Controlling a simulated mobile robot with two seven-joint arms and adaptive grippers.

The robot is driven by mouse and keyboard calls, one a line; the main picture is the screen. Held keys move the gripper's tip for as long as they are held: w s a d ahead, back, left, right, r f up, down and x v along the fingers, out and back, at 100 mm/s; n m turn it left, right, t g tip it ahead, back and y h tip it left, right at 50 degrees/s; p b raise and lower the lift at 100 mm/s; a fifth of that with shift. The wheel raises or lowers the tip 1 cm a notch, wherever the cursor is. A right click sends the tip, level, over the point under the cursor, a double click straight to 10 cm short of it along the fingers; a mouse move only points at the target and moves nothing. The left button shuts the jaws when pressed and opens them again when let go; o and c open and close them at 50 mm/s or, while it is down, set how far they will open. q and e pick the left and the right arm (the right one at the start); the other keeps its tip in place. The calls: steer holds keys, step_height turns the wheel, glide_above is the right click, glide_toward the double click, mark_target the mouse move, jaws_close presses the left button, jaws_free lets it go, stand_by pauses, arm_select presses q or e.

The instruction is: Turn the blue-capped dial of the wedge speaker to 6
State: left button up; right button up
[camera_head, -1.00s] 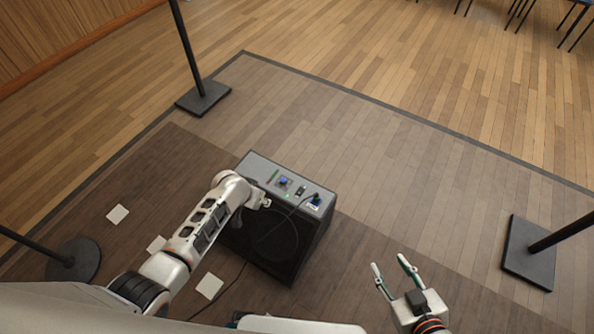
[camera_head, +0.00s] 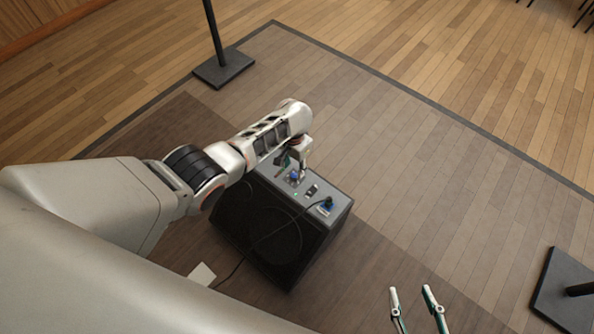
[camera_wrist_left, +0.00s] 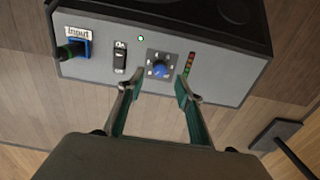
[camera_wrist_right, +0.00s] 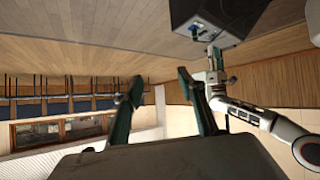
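The wedge speaker (camera_head: 262,228) stands on the dark floor, its grey control panel (camera_wrist_left: 215,74) facing up. The blue-capped dial (camera_wrist_left: 159,69) sits on a dark square plate with white markings; in the head view the dial (camera_head: 295,176) shows just by my left gripper (camera_head: 293,160). In the left wrist view my left gripper (camera_wrist_left: 155,88) is open, its fingertips on either side of the dial and apart from it. The dial's exact setting is too small to read. My right gripper (camera_head: 412,298) is open and empty, right of the speaker.
The panel also has an input socket (camera_wrist_left: 77,46) with a plugged cable, a black switch (camera_wrist_left: 120,57), a green light (camera_wrist_left: 141,39) and a level strip (camera_wrist_left: 190,64). Stand bases (camera_head: 223,68) and (camera_head: 568,290) rest on the floor.

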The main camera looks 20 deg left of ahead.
mark_target(293, 176)
arm_select(q)
steer(key=f+b, duration=0.1)
steer(key=f, duration=0.3)
steer(key=shift+s+f+b, duration=0.2)
steer(key=shift+f+b, duration=0.2)
steer(key=shift+w+r, duration=0.15)
steer(key=shift+w, duration=0.05)
jaws_close()
arm_select(e)
steer(key=w+a+r, duration=0.1)
steer(key=a+r, duration=0.1)
steer(key=shift+w+a+m+t+y, duration=0.3)
steer(key=shift+w+a+m, duration=0.1)
